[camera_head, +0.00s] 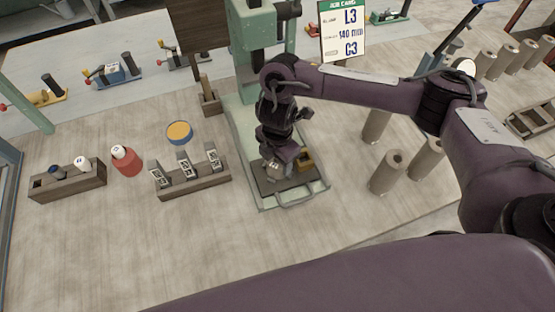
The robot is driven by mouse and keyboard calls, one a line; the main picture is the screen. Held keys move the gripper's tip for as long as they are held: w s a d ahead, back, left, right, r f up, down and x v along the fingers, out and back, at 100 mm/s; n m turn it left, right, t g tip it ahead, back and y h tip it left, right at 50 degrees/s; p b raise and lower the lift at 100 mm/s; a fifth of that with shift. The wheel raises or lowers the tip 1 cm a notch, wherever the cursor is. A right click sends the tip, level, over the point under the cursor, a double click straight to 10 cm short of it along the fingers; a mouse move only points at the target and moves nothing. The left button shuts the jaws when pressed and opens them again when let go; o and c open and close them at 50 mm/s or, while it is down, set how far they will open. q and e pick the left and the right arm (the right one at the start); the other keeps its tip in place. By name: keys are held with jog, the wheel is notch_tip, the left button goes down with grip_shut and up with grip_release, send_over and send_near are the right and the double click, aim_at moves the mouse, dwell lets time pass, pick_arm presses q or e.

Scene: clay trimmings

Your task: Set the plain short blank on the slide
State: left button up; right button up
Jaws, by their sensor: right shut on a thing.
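My right gripper (274,168) points down over the dark slide plate (298,184) at the front of the green machine (252,35). It is shut on a small pale piece, seen only in part between the fingers; I take it for the short blank (272,172). The fingers and wrist hide most of it, and I cannot tell whether it touches the plate. A yellow-brown block (305,159) stands just right of the gripper at the plate's back. My left gripper is not in view.
Tall tan cylinders (387,172) stand right of the machine. A card sign (342,32) stands behind. The front tabletop is clear.

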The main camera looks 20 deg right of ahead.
jog(key=shift+f, duration=0.1)
jog(key=o, duration=1.2)
jog(key=shift+c, duration=0.2)
jog(key=shift+r, duration=0.55)
notch_tip(320, 180, up, 11)
jog(key=p, duration=0.1)
jog(key=shift+r, duration=0.15)
